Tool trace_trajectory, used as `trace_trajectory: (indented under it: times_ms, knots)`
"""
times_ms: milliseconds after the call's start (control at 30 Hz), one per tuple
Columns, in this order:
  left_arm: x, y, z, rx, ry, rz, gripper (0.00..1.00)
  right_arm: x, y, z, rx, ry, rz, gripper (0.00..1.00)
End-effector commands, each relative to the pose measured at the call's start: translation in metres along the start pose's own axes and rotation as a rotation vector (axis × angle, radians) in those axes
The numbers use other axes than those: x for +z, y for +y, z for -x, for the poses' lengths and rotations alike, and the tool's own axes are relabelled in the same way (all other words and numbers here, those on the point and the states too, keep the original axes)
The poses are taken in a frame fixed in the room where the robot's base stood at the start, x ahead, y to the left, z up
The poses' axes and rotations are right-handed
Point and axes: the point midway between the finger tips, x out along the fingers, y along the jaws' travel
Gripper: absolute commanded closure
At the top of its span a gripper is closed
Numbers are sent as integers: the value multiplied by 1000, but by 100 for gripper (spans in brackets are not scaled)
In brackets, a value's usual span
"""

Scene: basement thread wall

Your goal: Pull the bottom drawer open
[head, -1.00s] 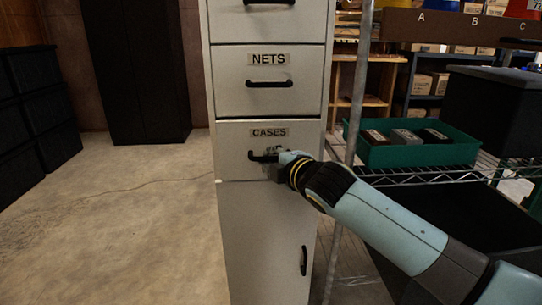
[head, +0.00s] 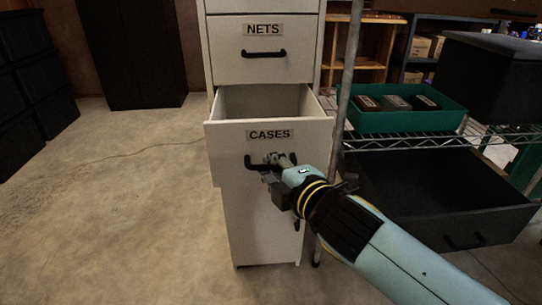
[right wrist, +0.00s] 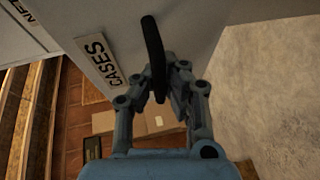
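The bottom drawer (head: 222,141), labelled CASES, stands pulled out of the light grey cabinet, and its open top shows above its front. The part of its inside that shows looks empty. My right gripper (head: 274,159) is at the drawer's black handle (head: 251,164). In the right wrist view, the fingers (right wrist: 171,76) are closed around the handle bar (right wrist: 152,42), below the CASES label (right wrist: 100,62). My left gripper is in neither view.
The NETS drawer (head: 229,63) above is shut. A wire shelf with a green tray (head: 388,123) and a black bin (head: 440,213) stands close on the right, behind my right arm. The concrete floor (head: 110,210) on the left is clear.

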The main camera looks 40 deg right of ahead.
Motion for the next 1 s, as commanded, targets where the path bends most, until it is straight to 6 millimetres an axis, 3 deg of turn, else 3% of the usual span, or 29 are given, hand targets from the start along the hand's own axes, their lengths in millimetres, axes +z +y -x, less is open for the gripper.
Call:
trace_trajectory:
  times_ms: [367, 600, 867, 1000]
  knots:
    - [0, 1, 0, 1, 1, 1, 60, -1, 1, 1, 3, 1, -4, 100]
    - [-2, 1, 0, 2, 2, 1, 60, -1, 1, 1, 2, 1, -2, 67]
    - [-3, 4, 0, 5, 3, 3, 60, -1, 0, 2, 1, 1, -1, 66]
    - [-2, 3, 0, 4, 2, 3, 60, -1, -1, 13, -1, 1, -1, 66]
